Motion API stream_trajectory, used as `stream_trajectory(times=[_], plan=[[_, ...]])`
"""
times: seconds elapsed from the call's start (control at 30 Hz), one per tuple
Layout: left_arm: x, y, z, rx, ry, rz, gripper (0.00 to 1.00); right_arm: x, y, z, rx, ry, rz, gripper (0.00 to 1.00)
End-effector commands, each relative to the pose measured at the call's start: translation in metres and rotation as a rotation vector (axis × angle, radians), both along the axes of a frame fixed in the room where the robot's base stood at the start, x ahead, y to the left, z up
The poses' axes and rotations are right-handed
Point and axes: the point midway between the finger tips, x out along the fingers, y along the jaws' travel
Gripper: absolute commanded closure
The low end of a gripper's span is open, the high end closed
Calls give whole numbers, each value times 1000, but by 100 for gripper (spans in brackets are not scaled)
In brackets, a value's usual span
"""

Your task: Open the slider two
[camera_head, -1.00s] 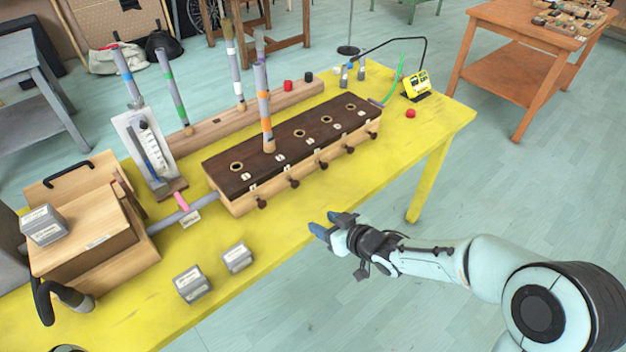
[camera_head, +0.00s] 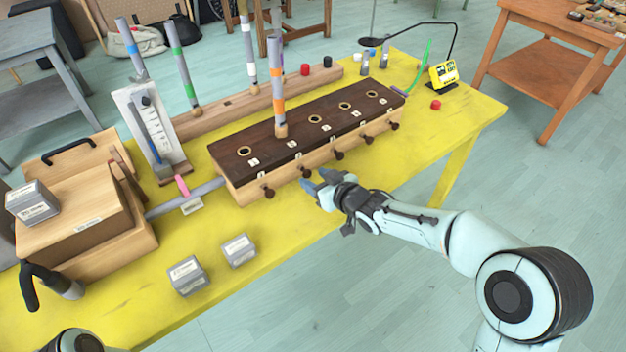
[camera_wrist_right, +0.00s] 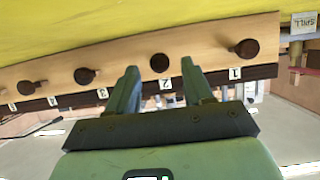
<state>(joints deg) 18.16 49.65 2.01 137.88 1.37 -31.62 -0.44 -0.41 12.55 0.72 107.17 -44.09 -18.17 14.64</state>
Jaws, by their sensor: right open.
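The wind chest (camera_head: 240,185) is a pale wooden box with a dark top and a row of dark slider knobs along its front. The knob of slider two (camera_wrist_right: 160,62) is above the label 2 in the right wrist view; in the head view it is second from the left (camera_head: 305,172). A striped pipe (camera_head: 278,95) stands upright in the second hole. My right gripper (camera_head: 317,181) is open and empty in front of the chest. In the right wrist view its fingertips (camera_wrist_right: 160,72) lie on either side of knob two; contact cannot be told.
Knob one (camera_wrist_right: 247,48) and knob three (camera_wrist_right: 84,76) flank knob two. On the yellow table (camera_head: 330,215), two grey blocks (camera_head: 188,276) sit at the front and a wooden bellows box (camera_head: 85,222) at the left. A yellow device (camera_head: 444,73) stands at the far right.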

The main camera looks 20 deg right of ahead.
Motion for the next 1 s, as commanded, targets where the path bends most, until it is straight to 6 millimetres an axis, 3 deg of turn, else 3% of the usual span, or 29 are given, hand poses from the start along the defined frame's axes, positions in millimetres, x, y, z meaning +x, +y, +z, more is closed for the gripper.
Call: stream_trajectory(times=[0.2,0.47,0.5,0.63,1.0], plan=[[6,3,-3,7,-14,6,100,14,5,-6,0,1,0,49],[6,3,-3,7,-15,6,100,15,5,-6,-1,1,-1,49],[6,3,-3,7,-15,6,100,15,5,-6,-1,1,-1,55],[6,3,-3,7,-14,6,100,15,5,-6,-1,1,-1,98],[2,1,-1,3,-6,2,100,4,1,-6,-2,0,-1,100]])
